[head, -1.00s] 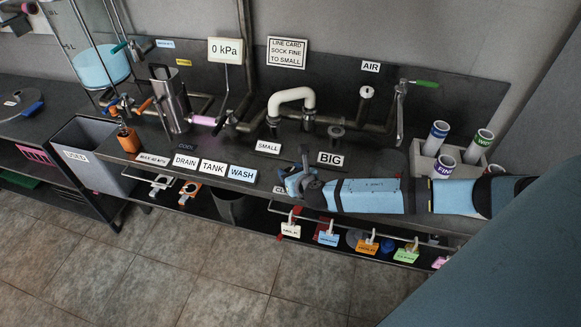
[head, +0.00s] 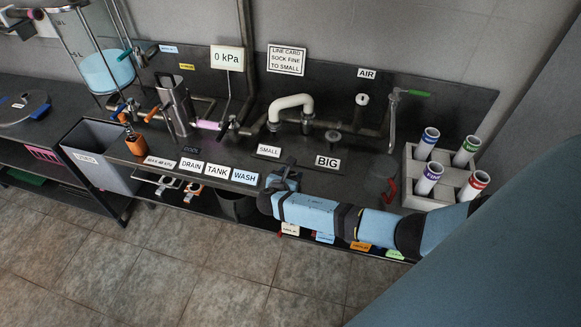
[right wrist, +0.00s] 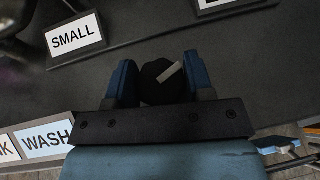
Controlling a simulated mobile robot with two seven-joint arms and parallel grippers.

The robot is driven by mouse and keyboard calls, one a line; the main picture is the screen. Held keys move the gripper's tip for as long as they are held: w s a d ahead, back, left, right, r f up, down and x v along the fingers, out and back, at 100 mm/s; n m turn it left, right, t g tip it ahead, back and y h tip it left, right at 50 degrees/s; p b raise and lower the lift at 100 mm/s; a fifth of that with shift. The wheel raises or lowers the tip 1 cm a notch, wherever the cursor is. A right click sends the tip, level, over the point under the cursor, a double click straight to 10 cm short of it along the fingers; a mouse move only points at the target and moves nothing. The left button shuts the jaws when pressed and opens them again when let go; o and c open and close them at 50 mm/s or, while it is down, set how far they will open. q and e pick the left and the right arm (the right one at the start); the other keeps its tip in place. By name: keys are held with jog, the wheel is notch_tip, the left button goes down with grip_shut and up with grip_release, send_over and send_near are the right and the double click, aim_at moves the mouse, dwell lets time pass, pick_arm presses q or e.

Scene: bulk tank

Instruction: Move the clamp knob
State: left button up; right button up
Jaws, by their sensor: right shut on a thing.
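My right gripper (head: 285,177) reaches in from the right over the front part of the bench, between the WASH and BIG signs. In the right wrist view my right gripper (right wrist: 161,78) is shut on a dark round knob (right wrist: 160,86) with a pale line on its top, which appears to be the clamp knob. Its two blue fingers sit on either side of it. I cannot tell whether the knob touches the bench. In the head view the fingers mostly hide it. My left gripper is not in view.
SMALL (head: 268,151), BIG (head: 327,162) and WASH (head: 244,177) signs stand around the gripper. A white bent pipe (head: 291,101) rises behind. A grey rack (head: 428,199) holds several labelled tubes at the right. Bare bench (head: 365,165) lies beside the BIG sign.

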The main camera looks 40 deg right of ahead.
jog(key=shift+m+g+h, duration=0.6)
jog(key=shift+m+g, duration=0.3)
jog(key=shift+d, duration=0.1)
jog(key=o, duration=0.9)
jog(key=shift+o, duration=0.2)
jog(key=v, duration=1.3)
jog(key=shift+a+r, duration=0.25)
jog(key=shift+a, duration=0.15)
